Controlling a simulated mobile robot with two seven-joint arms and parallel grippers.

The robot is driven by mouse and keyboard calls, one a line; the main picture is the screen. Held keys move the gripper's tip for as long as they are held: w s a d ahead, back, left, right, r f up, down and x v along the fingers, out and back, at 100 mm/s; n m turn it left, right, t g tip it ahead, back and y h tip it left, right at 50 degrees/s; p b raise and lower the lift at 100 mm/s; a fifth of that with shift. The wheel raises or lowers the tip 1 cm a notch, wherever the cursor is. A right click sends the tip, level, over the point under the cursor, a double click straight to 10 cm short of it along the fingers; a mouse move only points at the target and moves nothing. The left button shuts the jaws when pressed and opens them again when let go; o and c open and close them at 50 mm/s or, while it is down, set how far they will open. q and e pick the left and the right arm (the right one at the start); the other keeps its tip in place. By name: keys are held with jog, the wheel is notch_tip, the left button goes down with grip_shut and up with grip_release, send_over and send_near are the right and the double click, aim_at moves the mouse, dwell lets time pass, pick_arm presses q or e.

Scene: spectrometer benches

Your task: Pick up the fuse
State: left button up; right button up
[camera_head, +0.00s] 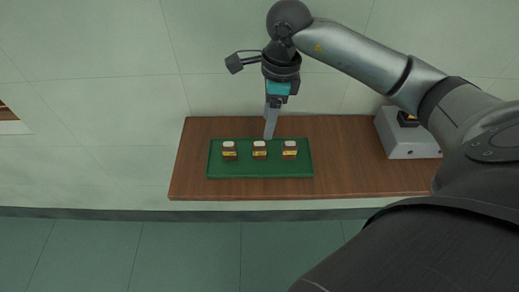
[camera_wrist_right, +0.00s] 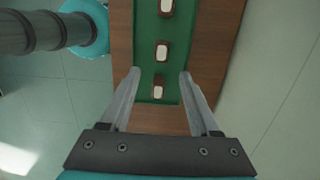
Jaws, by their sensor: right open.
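Three small fuses with white tops, brown bodies and yellow labels stand in a row on a green tray. They are the left fuse (camera_head: 229,151), the middle fuse (camera_head: 260,151) and the right fuse (camera_head: 289,150). My right gripper (camera_head: 269,136) points down at the tray's back edge, between the middle and right fuses in the picture. In the right wrist view its fingers (camera_wrist_right: 160,75) are apart. The nearest fuse (camera_wrist_right: 157,87) shows between them, with nothing gripped. Its height above the fuses is hard to tell. My left gripper is not in view.
The green tray (camera_head: 218,172) lies on a brown wooden bench top (camera_head: 345,165). A grey box with a black top part (camera_head: 408,145) stands at the bench's right end. The bench between tray and box is clear. A pale tiled wall (camera_head: 100,100) is behind.

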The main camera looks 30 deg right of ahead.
aim_at(261, 143)
jog(key=f, duration=0.3)
jog(key=a+f, duration=0.1)
jog(key=f, duration=0.3)
jog(key=w+f, duration=0.1)
jog(key=f, duration=0.3)
jog(key=shift+w+a+f, duration=0.1)
jog(key=shift+a+f, duration=0.05)
jog(key=shift+a, duration=0.1)
grip_shut()
